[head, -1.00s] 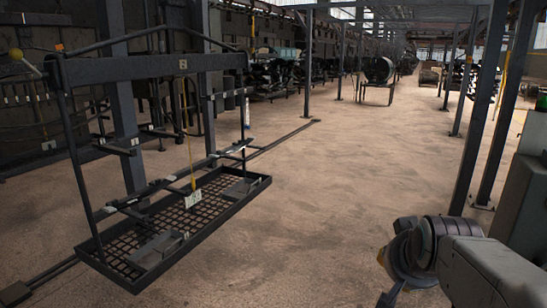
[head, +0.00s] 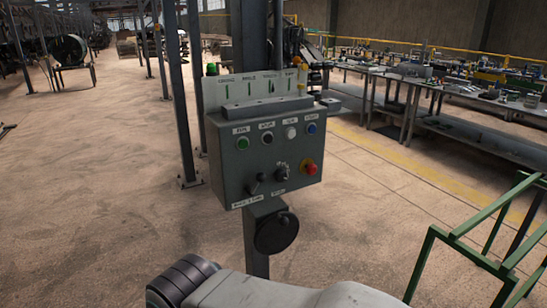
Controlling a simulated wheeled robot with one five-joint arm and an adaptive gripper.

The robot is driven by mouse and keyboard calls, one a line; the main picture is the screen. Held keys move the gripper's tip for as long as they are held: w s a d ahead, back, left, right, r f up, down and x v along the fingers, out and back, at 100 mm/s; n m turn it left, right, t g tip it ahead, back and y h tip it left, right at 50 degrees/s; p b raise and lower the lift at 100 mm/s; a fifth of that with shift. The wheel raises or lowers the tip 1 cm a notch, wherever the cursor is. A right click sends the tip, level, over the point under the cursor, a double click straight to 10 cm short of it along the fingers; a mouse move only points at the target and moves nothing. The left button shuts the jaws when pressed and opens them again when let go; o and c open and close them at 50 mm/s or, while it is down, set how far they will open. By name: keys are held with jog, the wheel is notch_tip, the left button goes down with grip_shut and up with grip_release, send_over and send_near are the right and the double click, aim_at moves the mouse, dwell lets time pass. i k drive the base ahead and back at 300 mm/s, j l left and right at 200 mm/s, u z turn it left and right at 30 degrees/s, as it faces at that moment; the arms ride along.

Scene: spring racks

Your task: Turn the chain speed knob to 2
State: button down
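A grey control box (head: 235,175) stands on a post in the middle of the head view. On its lower front is a black rotary knob (head: 282,174) with small white marks around it. It looks like the chain speed knob, but its labels and setting are too small to read. A second black control, like a small lever (head: 257,184), sits to its left. My arm shows at the bottom edge, below and apart from the box. My gripper is not in view.
A row of green, black, white and blue buttons (head: 267,138) runs along the box's upper front. A black handwheel (head: 277,233) is on the post below. A green frame (head: 470,240) stands at right, with workbenches (head: 430,95) behind. The floor at left is open.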

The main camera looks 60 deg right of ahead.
aim_at(279, 175)
jog(key=z, duration=1.8)
